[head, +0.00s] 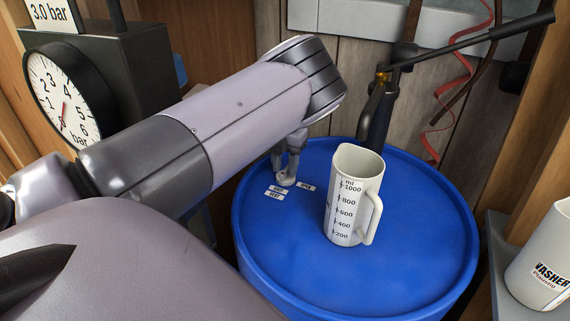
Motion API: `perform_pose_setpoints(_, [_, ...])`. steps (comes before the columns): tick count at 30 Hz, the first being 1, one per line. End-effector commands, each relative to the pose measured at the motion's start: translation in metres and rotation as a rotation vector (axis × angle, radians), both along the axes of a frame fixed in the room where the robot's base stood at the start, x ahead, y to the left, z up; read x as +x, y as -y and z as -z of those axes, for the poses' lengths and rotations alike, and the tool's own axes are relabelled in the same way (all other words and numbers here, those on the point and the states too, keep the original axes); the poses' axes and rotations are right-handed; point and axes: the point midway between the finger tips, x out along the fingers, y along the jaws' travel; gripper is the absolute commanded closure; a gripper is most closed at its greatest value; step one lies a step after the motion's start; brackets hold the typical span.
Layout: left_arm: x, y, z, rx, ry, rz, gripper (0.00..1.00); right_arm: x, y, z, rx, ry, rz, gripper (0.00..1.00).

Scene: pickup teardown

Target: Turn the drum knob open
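The blue drum (400,275) stands in the middle right, with its round top facing up. A small grey drum knob (286,181) sits near the left side of the top, with several small white labels (306,188) around it; their print is too small to read. My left gripper (286,173) points down from the end of my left arm, and its fingertips are at the knob. The two fingers show as slightly apart, but whether they grip the knob is not clear. My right gripper is out of view.
A white measuring jug (345,205) stands on the drum right of the knob. A dark lever pump (378,110) rises behind it, with a red coiled strip (450,85) nearby. A pressure gauge (65,100) is at left, and a white washer container (540,265) is at right.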

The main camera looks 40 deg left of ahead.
Motion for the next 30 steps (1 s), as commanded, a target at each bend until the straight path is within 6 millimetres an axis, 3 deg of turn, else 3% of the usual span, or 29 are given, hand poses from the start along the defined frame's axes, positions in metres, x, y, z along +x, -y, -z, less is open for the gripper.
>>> perform_pose_setpoints(11, [0.0002,-0.0002,0.0101,0.0,0.001,0.0,0.64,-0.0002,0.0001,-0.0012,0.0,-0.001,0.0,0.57])
perform_pose_setpoints(15, [0.0001,-0.0001,0.0099,0.0,0.001,0.0,1.0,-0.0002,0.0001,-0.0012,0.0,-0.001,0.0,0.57])
perform_pose_setpoints(30, [0.0003,0.0002,0.0106,0.001,0.0,-0.077,1.0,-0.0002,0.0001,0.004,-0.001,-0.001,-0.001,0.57])
